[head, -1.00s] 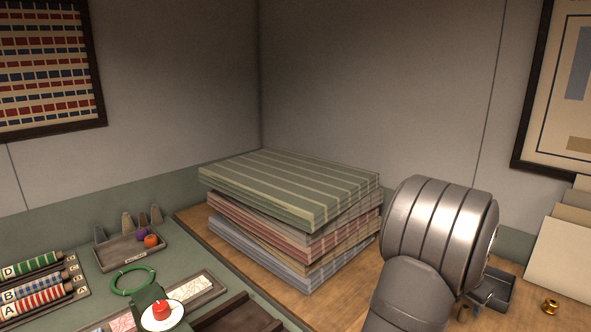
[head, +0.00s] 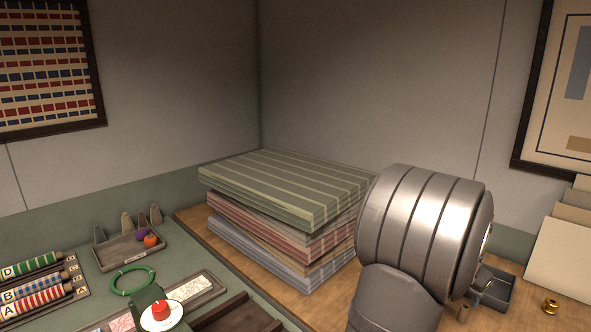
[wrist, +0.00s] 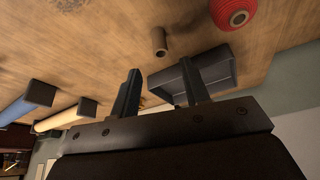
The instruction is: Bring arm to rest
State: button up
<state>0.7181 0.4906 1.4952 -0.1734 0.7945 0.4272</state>
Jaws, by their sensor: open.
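My gripper (wrist: 160,92) shows in the wrist view with its two dark fingers apart and nothing between them. It hangs above the wooden table (wrist: 110,45), near a small grey tray (wrist: 225,72) that lies just beyond the right finger. In the head view only my large grey arm links show, at the lower right; they hide the gripper itself.
A stack of folded striped cloths (head: 290,190) stands left of my arm. A grey tray (head: 492,287) and a brass piece (head: 550,305) lie to its right. A red spool (wrist: 232,14) and a small brown cylinder (wrist: 159,41) stand on the wood.

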aim_at(460, 321)
jog(key=x, duration=0.8)
jog(key=shift+w+d+r, duration=0.1)
jog(key=shift+d+r, duration=0.05)
jog(key=shift+r, duration=0.1)
notch_tip(460, 321, up, 3)
jog(key=shift+r, duration=0.2)
jog(key=s+d+r, duration=0.3)
jog(key=s+r, duration=0.4)
jog(key=s, duration=0.4)
jog(key=s+a+m+g, duration=0.35)
jog(key=s+m, duration=0.65)
jog(key=s, duration=0.7)
jog(key=w+f, duration=0.5)
jog(key=w, duration=0.3)
jog(key=shift+w+f, duration=0.2)
jog(key=shift+w, duration=0.15)
